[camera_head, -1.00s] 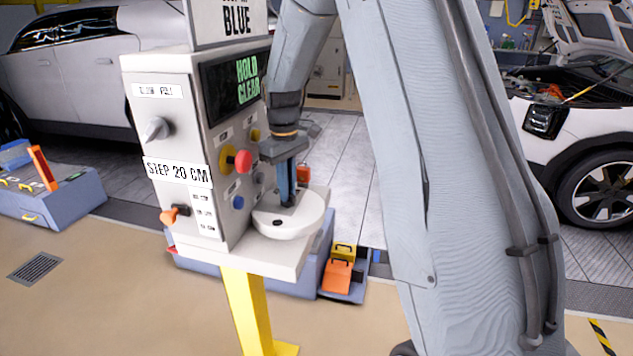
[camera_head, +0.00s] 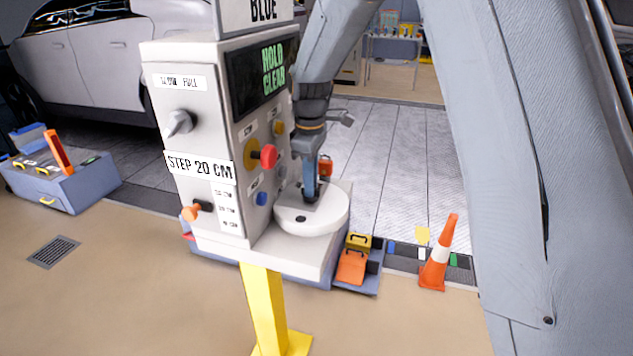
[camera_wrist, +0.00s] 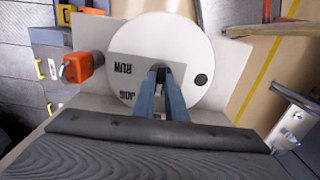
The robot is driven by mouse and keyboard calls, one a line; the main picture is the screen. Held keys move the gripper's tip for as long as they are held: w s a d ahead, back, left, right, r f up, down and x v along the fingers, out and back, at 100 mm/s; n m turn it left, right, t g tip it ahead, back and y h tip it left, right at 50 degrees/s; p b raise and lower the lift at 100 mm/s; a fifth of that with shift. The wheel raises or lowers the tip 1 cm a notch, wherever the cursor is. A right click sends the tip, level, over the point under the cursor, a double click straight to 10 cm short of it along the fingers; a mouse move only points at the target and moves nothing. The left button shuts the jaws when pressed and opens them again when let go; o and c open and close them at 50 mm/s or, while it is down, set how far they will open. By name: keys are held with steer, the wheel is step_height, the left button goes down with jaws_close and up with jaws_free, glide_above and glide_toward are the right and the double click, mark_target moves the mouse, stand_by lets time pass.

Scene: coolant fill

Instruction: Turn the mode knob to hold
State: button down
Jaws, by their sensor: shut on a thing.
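The mode knob sits on a white round dial (camera_head: 285,212) on the control stand's side shelf. My gripper (camera_head: 312,195) reaches down onto the middle of this dial and is shut on the knob, which the fingers mostly hide. In the wrist view, my fingertips (camera_wrist: 160,72) meet at the centre of the white dial (camera_wrist: 193,45). The grey plate there reads RUN and JOG; a HOLD mark cannot be made out on it. A dark round spot (camera_wrist: 201,80) lies near the dial's edge. The stand's screen (camera_head: 262,72) reads HOLD CLEAR in green.
The stand's panel carries a grey selector (camera_head: 180,122), a red button (camera_head: 269,156), a blue button (camera_head: 262,198) and an orange-tipped lever (camera_head: 192,212). An orange part (camera_wrist: 83,66) stands beside the dial. An orange cone (camera_head: 438,255) stands on the floor to the right.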

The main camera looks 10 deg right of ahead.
steer(key=shift+a, duration=0.1)
steer(key=c, duration=1.8)
jaws_free()
steer(key=shift+r, duration=0.15)
step_height(320, 180, up, 8)
steer(key=shift+f+b, duration=0.2)
steer(key=shift+b, duration=0.85)
steer(key=s+d+f+m, duration=0.3)
steer(key=s+d+m, duration=0.1)
steer(key=s, duration=0.4)
steer(key=s+d+f+m, duration=0.4)
steer(key=s+m, duration=0.1)
steer(key=s, duration=0.3)
steer(key=s+d+f+m+t, duration=0.1)
steer(key=s+d+f+m, duration=0.3)
steer(key=s, duration=0.4)
steer(key=shift+d+f, duration=0.15)
steer(key=shift+d, duration=0.05)
